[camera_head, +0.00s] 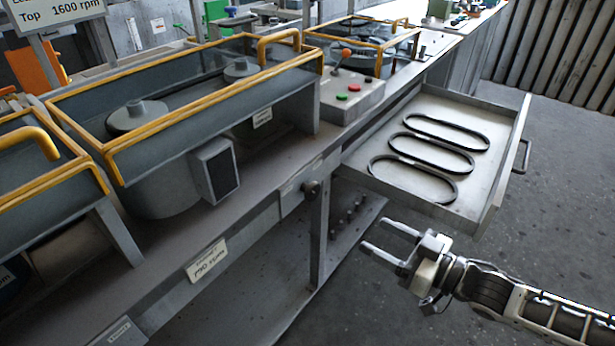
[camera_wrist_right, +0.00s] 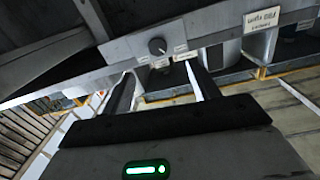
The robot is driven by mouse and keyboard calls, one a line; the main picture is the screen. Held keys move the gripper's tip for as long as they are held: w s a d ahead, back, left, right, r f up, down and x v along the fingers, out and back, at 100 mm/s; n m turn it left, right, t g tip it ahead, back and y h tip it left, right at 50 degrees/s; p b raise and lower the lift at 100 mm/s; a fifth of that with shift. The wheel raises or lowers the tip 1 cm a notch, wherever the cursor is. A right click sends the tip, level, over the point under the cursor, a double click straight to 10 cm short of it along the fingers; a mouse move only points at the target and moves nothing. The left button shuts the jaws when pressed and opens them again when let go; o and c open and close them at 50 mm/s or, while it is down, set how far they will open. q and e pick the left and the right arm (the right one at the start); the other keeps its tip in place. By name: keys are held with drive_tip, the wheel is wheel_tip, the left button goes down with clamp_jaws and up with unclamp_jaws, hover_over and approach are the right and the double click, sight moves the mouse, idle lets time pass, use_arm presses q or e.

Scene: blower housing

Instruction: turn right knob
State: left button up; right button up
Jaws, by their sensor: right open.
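A dark round knob (camera_head: 311,187) sits on a small plate on the front rail of the bench, left of the open drawer. It also shows in the right wrist view (camera_wrist_right: 157,46), ahead of the fingers, with small labels beside it. My right gripper (camera_head: 375,234) is open and empty, to the right of and below the knob in the head view, apart from it. In the wrist view its two fingers (camera_wrist_right: 163,78) point toward the rail with a gap between them. My left gripper is not in view.
An open drawer (camera_head: 487,208) holding several black belts juts out above my right gripper in the picture. A control box (camera_head: 350,98) with buttons and an orange-tipped lever stands on the bench. Yellow-railed guards (camera_head: 190,118) cover the housings. Floor at right is clear.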

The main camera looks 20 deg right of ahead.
sight(315, 192)
drive_tip(key=shift+n+y, duration=0.3)
drive_tip(key=x, duration=0.5)
drive_tip(key=r+x, duration=0.1)
drive_tip(key=x, duration=0.4)
drive_tip(key=w+d+x, duration=0.1)
drive_tip(key=x, duration=0.5)
drive_tip(key=shift+r, duration=0.2)
drive_tip(key=c, duration=1)
